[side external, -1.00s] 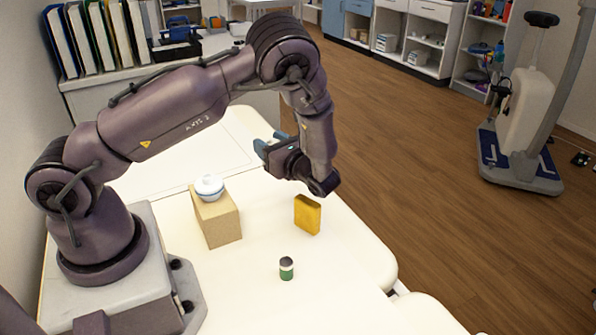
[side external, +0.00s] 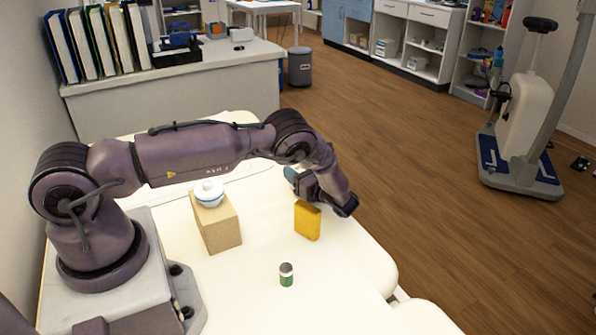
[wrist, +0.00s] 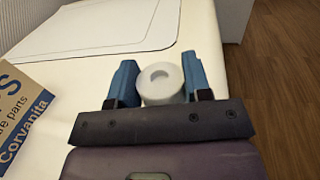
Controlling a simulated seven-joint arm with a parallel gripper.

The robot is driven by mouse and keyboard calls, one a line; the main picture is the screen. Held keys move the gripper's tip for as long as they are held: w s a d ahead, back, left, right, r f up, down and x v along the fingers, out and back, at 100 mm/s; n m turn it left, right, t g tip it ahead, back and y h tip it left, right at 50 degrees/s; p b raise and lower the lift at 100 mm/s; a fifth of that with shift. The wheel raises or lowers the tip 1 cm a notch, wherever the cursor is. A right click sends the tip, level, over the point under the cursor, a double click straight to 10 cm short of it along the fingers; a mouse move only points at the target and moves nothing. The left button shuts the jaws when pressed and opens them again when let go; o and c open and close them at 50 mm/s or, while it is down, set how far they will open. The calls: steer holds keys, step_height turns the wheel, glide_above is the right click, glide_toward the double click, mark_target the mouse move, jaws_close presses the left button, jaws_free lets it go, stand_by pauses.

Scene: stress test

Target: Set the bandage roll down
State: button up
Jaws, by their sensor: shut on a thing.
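The bandage roll (wrist: 160,88) is white with a round hollow at its centre. It sits between the two blue fingers of my gripper (wrist: 159,66) in the wrist view, and the fingers are shut on it. In the side view my gripper (side external: 291,175) is low over the far part of the cream table (side external: 345,275), behind the yellow box. The roll is hidden there by my wrist. I cannot tell whether the roll touches the table.
A yellow box (side external: 308,222) stands close in front of my wrist. A small green jar (side external: 286,275) stands nearer. The table's right edge is close.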

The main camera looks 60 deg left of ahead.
steer(key=shift+f, duration=0.2)
steer(key=o, duration=0.9)
